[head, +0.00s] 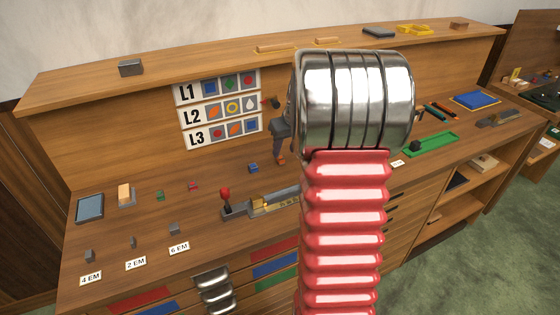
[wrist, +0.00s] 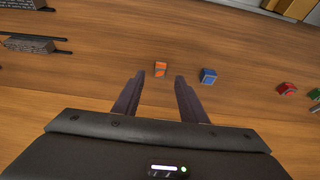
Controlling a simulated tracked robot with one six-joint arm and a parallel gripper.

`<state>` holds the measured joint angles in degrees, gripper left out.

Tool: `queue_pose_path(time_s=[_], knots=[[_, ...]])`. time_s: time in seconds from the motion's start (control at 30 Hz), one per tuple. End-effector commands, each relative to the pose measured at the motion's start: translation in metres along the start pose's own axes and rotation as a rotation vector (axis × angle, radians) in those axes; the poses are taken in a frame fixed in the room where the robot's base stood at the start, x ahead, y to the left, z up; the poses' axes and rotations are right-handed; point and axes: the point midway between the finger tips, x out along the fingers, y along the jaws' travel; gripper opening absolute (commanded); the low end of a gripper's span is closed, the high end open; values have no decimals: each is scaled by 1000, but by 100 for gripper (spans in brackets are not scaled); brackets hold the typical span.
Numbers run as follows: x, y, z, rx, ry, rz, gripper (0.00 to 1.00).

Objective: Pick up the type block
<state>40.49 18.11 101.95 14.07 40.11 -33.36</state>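Several small type blocks stand on the wooden bench. An orange block (wrist: 160,69) lies just beyond my fingertips, roughly centred between them, in the wrist view; in the head view, an orange patch (head: 281,161) shows just below the gripper. A blue block (wrist: 208,76) is to its right in the wrist view and also shows in the head view (head: 252,168). A red block (wrist: 287,89) and a green block (wrist: 314,95) are farther right. My gripper (wrist: 157,77) is open and empty, apart from the blocks. My arm hides part of the bench in the head view.
A sign board (head: 218,108) with rows L1, L2 and L3 stands behind the blocks. Dark engraved blocks (wrist: 35,44) lie at the wrist view's left. Bare wood surrounds the orange block.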

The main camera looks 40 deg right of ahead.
Motion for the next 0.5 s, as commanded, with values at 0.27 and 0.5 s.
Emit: queue_pose_path(time_s=[0.27, 0.5], knots=[[24, -1, -2, 0, -2, -1, 38], [49, -1, -3, 1, 0, 0, 38]])
